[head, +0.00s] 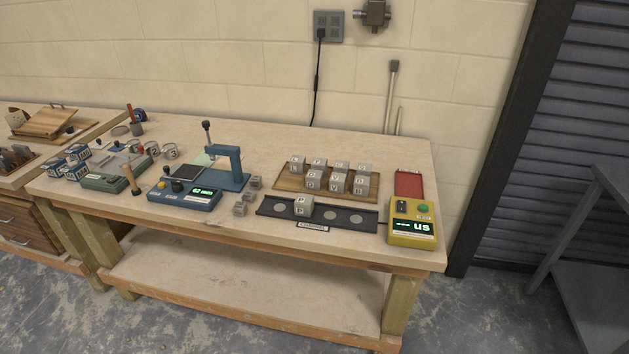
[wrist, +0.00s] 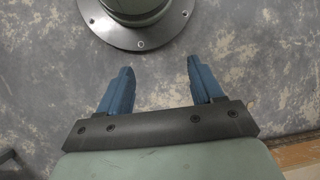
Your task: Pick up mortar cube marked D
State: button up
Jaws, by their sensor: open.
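Several grey mortar cubes (head: 340,182) with letter labels on them stand in two rows on a wooden board (head: 284,184) on the bench. The letters are too small for me to tell surely which cube is D. One more lettered cube (head: 303,206) stands on the black strip tray (head: 270,208) in front of the board. My gripper (wrist: 159,75) shows only in the wrist view, with its two blue fingers apart and nothing between them. It is over the grey concrete floor, away from the cubes.
A yellow device with a green display (head: 412,222) and a red tray (head: 409,183) stand right of the cubes. Small grey blocks (head: 241,208) and a blue press (head: 228,165) stand to the left. The front strip of the bench top is mostly clear.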

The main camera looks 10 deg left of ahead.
jog(key=w+a+r+n+t+y, duration=0.3)
jog(key=w+a+r+n+y, duration=0.15)
jog(key=w+a+r, duration=1.3)
jog(key=w+a+r+n+y, duration=0.25)
jog(key=a+r, duration=0.25)
jog(key=r, duration=0.4)
jog(key=w+a+r+n+y, duration=0.1)
jog(key=a+r+n, duration=0.3)
jog(key=r, duration=0.5)
jog(key=w+a+r+n+y, duration=0.1)
jog(key=w+a+r+n, duration=0.1)
jog(key=a+r, duration=0.65)
jog(key=n+t+h, duration=0.3)
jog(key=n+h, duration=0.1)
jog(key=h, duration=0.2)
send_near(315, 174)
jog(key=x, duration=1)
jog(key=shift+a+f, duration=0.15)
jog(key=shift+f, duration=0.15)
jog(key=c, duration=0.9)
